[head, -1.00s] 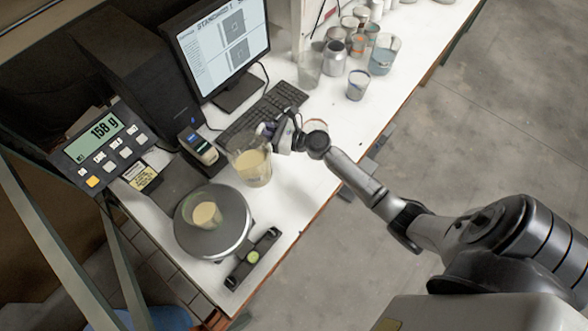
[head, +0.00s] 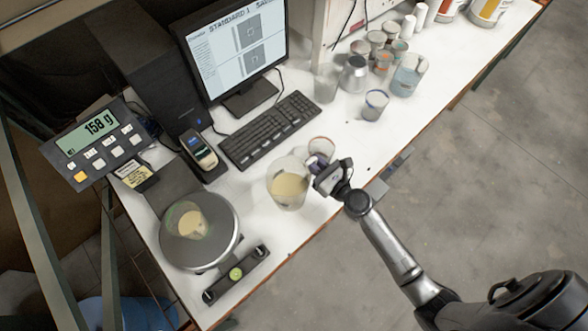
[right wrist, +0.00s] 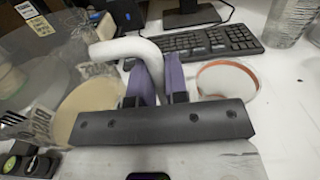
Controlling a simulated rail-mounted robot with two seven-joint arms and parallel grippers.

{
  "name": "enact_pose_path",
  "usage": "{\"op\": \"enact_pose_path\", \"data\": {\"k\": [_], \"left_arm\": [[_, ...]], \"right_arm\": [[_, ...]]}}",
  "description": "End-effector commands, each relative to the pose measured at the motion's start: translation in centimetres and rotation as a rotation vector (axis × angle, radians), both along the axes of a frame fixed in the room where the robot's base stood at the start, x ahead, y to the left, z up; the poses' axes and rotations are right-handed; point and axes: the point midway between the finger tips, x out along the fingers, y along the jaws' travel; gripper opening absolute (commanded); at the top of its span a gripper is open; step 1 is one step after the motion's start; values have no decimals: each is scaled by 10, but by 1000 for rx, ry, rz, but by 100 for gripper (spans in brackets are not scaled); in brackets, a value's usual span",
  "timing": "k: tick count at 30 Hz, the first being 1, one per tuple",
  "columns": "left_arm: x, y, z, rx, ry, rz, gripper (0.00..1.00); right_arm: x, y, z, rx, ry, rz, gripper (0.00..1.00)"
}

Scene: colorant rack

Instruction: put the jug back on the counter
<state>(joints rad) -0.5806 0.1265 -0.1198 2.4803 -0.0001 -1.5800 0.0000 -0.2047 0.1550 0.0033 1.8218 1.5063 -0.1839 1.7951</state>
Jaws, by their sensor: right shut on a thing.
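The jug (head: 288,188) is clear and part filled with cream liquid. It looks upright over the white counter (head: 262,222), right of the scale; I cannot tell whether its base touches. My right gripper (head: 322,172) is at the jug's right side, shut on its handle. In the right wrist view the pale curved handle (right wrist: 125,48) runs between the purple finger pads of the gripper (right wrist: 155,82), with the jug's cream contents (right wrist: 88,108) at left. My left gripper is not in view.
A scale (head: 225,240) carries a cup (head: 190,222) of cream liquid; its display (head: 88,136) reads 158 g. A red-rimmed container (head: 321,146) stands just behind my right gripper. The keyboard (head: 270,130) lies behind the jug. Several cups and cans (head: 355,74) stand farther back.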

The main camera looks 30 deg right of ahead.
Motion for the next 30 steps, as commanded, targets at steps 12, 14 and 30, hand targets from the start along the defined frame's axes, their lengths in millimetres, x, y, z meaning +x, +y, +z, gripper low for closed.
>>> {"op": "enact_pose_path", "data": {"k": [12, 14, 30], "left_arm": [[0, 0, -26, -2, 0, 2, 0], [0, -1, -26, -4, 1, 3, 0], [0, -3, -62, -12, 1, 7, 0]], "right_arm": [[52, 27, -35, 3, -3, 0, 0], [55, 29, -36, 3, -3, 0, 0], [56, 29, -77, 3, 0, -1, 0]]}}
